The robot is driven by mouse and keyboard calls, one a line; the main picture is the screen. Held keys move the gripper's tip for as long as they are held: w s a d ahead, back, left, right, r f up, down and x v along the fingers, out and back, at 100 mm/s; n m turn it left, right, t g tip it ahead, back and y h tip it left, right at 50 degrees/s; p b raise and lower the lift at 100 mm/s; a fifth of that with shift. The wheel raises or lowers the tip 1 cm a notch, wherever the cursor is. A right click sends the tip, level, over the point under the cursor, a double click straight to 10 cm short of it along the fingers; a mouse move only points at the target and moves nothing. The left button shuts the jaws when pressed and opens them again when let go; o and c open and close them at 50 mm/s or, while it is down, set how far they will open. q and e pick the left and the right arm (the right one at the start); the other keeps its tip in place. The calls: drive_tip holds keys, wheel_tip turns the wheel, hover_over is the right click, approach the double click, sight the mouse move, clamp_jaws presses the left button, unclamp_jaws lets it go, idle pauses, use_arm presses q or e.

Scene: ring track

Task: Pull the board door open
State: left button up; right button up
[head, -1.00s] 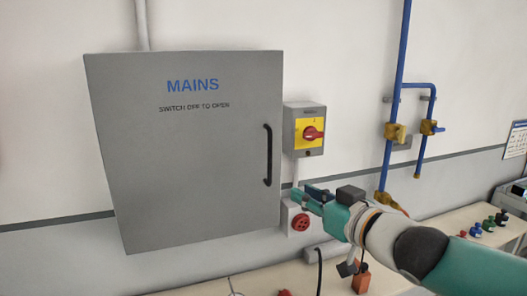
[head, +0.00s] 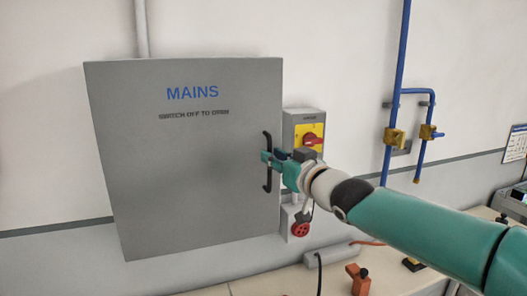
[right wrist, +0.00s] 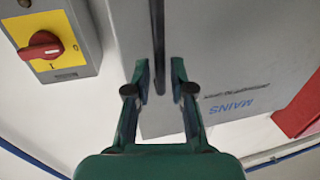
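The grey board door (head: 185,170), marked MAINS and "switch off to open", fills the left of the head view. It looks shut, with no gap visible at its edge. Its black upright bar handle (head: 268,183) is near the door's right edge. My right gripper (head: 266,158) is at the middle of the handle, its arm coming from the lower right. In the right wrist view the handle (right wrist: 158,45) runs between the two open green fingertips, with space on both sides. My left gripper is not in view.
A yellow-plated switch box (head: 297,136) with a red knob (right wrist: 39,46) stands close right of the door, partly behind my gripper. A red socket (head: 299,230) sits below. Blue pipes (head: 402,60) run up the wall to the right. A bench (head: 245,284) lies below.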

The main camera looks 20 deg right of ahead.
drive_tip(key=shift+p+x, duration=0.3)
drive_tip(key=shift+x, duration=0.95)
clamp_jaws()
